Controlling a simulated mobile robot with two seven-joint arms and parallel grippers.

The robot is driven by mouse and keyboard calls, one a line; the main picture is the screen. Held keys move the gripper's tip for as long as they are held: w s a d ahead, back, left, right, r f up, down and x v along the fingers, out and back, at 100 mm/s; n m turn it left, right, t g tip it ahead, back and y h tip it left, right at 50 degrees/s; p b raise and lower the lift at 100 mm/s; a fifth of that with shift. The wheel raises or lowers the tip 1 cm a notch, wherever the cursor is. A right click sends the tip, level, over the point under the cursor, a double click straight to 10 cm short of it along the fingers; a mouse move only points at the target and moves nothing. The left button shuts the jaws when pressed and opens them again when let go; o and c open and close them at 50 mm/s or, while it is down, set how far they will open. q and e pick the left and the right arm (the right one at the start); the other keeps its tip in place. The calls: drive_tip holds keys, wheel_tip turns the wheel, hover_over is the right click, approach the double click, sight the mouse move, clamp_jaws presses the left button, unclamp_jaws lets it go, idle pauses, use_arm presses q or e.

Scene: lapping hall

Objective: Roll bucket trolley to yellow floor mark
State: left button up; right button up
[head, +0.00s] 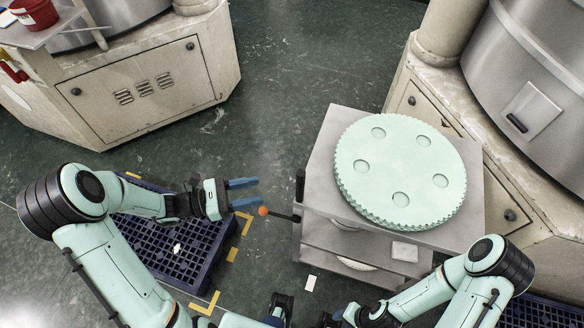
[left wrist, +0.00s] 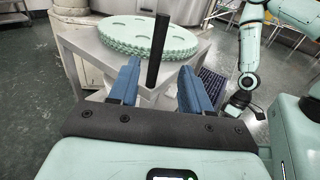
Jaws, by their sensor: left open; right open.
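A grey metal trolley (head: 318,165) with shelves stands right of centre, carrying a large pale green toothed disc (head: 400,170). No bucket shows on its top; its lower shelves are partly hidden. A black upright grip (head: 300,186) rises at its left edge, with an orange ball (head: 263,211) on a rod below. My left gripper (head: 244,195) is open, left of the grip and apart from it. In the left wrist view, the black grip (left wrist: 157,50) appears between its blue fingers (left wrist: 155,85). My right gripper (left wrist: 240,108) is low beside the trolley. Yellow floor marks (head: 207,303) show in corners and dashes.
A dark blue plastic pallet (head: 185,262) lies left of the yellow marks, under my left arm. A red bucket (head: 35,14) stands on a grey surface at top left. Beige machine cabinets (head: 150,90) flank a clear strip of green floor (head: 290,70).

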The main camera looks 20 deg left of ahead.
sight(300, 179)
use_arm(q)
drive_tip(key=x, duration=0.9)
drive_tip(key=r+x, duration=0.1)
drive_tip(key=x, duration=0.3)
drive_tip(key=shift+w+d+p, duration=0.15)
drive_tip(key=shift+w+p, duration=0.05)
drive_tip(key=shift+p, duration=0.1)
clamp_jaws()
